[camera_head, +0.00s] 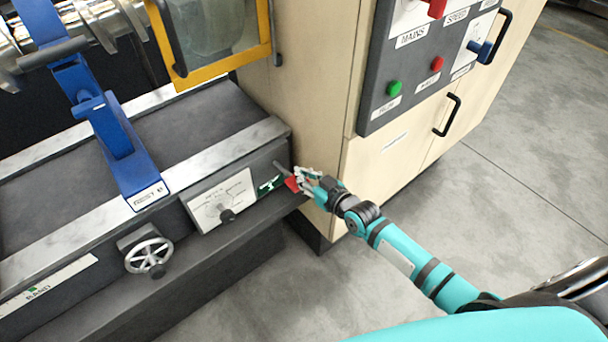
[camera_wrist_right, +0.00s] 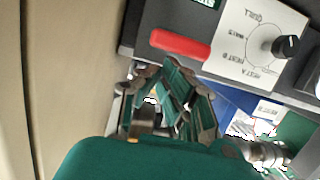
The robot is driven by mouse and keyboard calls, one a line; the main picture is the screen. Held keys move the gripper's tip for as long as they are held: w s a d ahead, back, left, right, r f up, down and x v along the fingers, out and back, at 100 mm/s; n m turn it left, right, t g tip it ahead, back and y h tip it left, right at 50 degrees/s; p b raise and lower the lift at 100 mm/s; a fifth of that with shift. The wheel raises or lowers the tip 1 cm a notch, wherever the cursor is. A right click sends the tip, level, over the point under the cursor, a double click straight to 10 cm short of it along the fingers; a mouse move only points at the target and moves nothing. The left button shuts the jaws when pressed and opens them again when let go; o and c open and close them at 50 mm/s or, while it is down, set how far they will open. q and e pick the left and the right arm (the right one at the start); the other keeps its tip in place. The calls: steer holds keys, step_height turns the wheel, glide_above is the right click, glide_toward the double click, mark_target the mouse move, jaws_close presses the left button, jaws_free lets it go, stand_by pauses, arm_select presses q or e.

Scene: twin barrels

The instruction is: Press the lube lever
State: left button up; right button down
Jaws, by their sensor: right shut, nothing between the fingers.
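The lube lever, a short lever with a red grip (camera_head: 291,184), sticks out at the right end of the dark machine front, beside a small green label (camera_head: 268,185). In the right wrist view the red grip (camera_wrist_right: 180,45) lies level, just beyond the fingertips. My right gripper (camera_head: 306,180) is shut and empty, close beside the red grip; it also shows in the wrist view (camera_wrist_right: 165,88). I cannot tell whether the fingers touch the lever. My left gripper is not in view.
A white dial plate (camera_head: 222,198) with a black knob (camera_head: 227,215) is left of the lever, and a handwheel (camera_head: 149,255) is farther left. A wooden cabinet (camera_head: 315,110) with a control panel (camera_head: 415,75) stands close behind my gripper. Grey floor (camera_head: 390,260) is clear in front.

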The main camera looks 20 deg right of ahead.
step_height(320, 180, down, 6)
steer(key=s+t+b, duration=0.1)
steer(key=t+b, duration=0.1)
steer(key=b, duration=0.7)
steer(key=shift+s+d+y, duration=0.15)
steer(key=shift+y, duration=0.25)
